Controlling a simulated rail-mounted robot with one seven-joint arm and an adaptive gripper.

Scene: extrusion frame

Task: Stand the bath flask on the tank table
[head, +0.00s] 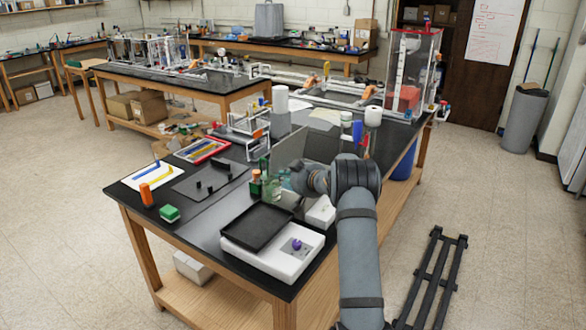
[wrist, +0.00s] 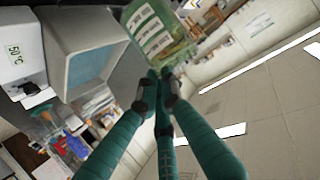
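The bath flask (wrist: 160,35) is green and see-through, with a white lined label, at the top of the wrist view. My gripper (wrist: 157,78) has its teal fingers closed together at the flask's narrow end; the grip itself is partly hidden. In the head view my gripper (head: 292,178) is low over the near bench, and a pale green glass shape (head: 272,188) shows beside it. A table with clear tanks (head: 180,83) stands at the back left. A tall clear red-framed tank (head: 412,72) stands at the far right end of the near bench.
A white unit marked 50 °C (wrist: 22,50) and a grey box (wrist: 82,55) are close to the flask.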

